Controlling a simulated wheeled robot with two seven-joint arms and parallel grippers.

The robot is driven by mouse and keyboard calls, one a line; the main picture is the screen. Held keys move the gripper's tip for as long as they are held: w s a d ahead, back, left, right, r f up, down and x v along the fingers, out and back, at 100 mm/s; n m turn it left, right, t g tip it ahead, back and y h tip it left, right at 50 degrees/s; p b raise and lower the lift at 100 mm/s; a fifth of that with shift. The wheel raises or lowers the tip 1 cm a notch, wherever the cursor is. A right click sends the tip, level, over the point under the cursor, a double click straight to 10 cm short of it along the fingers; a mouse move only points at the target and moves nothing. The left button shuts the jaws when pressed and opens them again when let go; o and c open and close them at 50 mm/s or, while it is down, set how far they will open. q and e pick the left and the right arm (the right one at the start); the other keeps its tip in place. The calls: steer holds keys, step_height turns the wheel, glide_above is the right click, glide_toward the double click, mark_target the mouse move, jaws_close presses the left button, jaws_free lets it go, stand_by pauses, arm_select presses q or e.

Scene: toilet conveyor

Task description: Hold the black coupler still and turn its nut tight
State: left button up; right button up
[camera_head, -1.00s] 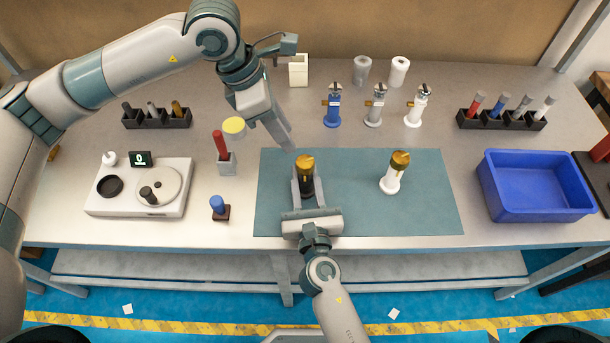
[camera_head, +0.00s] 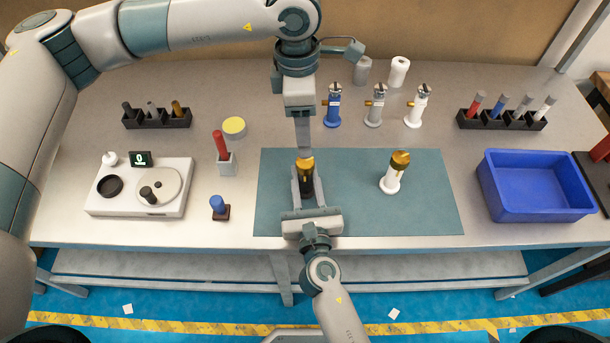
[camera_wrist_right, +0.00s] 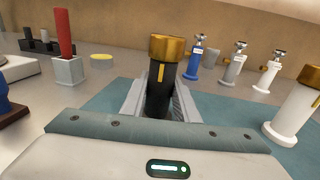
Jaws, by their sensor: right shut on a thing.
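The black coupler (camera_head: 306,183) stands upright on the teal mat (camera_head: 345,220). Its gold nut (camera_head: 305,163) sits on top; the nut (camera_wrist_right: 166,47) and black body (camera_wrist_right: 160,98) also show in the right wrist view. My right gripper (camera_head: 306,188) is shut on the coupler's body from the near side, one finger on each side, below the nut. My left gripper (camera_head: 304,151) points down over the nut, its tips close to it in the head view. It does not show in the right wrist view. Its fingers line up edge-on, so their gap is hidden.
A white coupler with a gold nut (camera_head: 393,174) stands on the mat to the right. Blue, grey and white valve pieces stand behind the mat. A blue bin (camera_head: 535,203) is at the right, a scale (camera_head: 141,203) at the left. The mat between the couplers is clear.

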mark_target(305, 161)
arm_select(q)
steer(key=shift+w+d+r+y, duration=0.1)
steer(key=shift+y, duration=0.2)
steer(key=shift+f, duration=0.2)
steer(key=shift+f, duration=4.85)
steer(key=shift+n, duration=1.2)
steer(key=shift+n, duration=1.2)
